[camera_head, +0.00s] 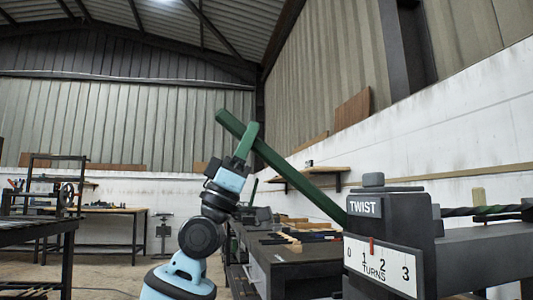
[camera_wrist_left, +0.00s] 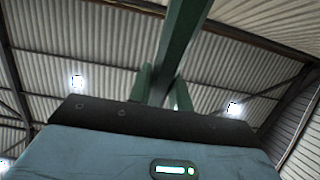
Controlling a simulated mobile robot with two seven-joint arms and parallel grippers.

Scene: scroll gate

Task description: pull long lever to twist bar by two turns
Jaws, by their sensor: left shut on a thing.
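The long green lever (camera_head: 300,180) slants up to the left from the dark machine housing marked TWIST (camera_head: 405,225). My left gripper (camera_head: 251,133) is shut on the lever, some way below its upper free end. In the left wrist view the lever (camera_wrist_left: 186,35) runs up between the fingers of my left gripper (camera_wrist_left: 161,82). The white TURNS scale (camera_head: 385,268) reads 0 to 3, and its red pointer (camera_head: 371,246) stands between 1 and 2. My right gripper is not in view.
A dark workbench (camera_head: 300,256) with tools stands behind the lever. A wooden wall shelf (camera_head: 318,169) is beyond it, near the white wall (camera_head: 450,120). Another table (camera_head: 110,211) stands at the back left. The air around the lever's upper end looks clear.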

